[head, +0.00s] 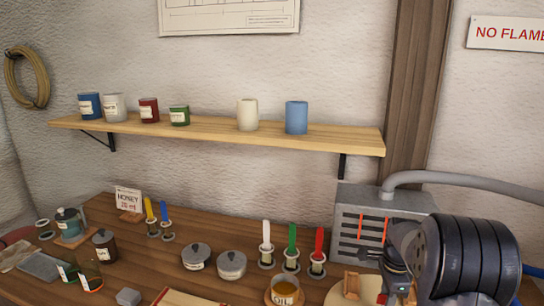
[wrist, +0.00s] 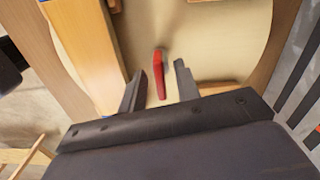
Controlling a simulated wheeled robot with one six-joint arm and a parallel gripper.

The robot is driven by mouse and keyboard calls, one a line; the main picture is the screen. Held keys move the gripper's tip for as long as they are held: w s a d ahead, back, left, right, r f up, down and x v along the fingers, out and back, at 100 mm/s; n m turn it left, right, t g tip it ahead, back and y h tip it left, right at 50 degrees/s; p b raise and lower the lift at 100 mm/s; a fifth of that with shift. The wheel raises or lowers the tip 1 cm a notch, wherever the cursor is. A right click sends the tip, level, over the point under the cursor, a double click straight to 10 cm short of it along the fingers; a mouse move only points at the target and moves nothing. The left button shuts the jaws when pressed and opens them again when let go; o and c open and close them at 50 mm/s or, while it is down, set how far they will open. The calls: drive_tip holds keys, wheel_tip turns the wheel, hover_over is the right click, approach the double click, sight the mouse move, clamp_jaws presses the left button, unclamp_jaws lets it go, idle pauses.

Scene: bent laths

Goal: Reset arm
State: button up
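My gripper (head: 372,256) is at the lower right in the head view, in front of a grey vented box. In the wrist view my gripper (wrist: 160,88) has its two dark fingers apart. A slim red piece (wrist: 159,74) shows between and beyond the fingertips, with gaps on both sides. It lies over a pale round board (wrist: 215,45); whether it touches the board I cannot tell. The board also shows in part below my gripper in the head view (head: 345,292). No lath can be made out clearly.
The grey vented box (head: 345,222) with glowing orange slots and a pipe stands close behind my arm. The wooden bench (head: 200,225) holds pots, a cup (head: 285,291) and several coloured-handled tools. A wall shelf (head: 215,132) carries several cups. A wooden bar (wrist: 83,45) crosses the board.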

drive_tip(key=n, duration=0.4)
drive_tip(key=shift+n, duration=2.2)
drive_tip(key=shift+r, duration=0.1)
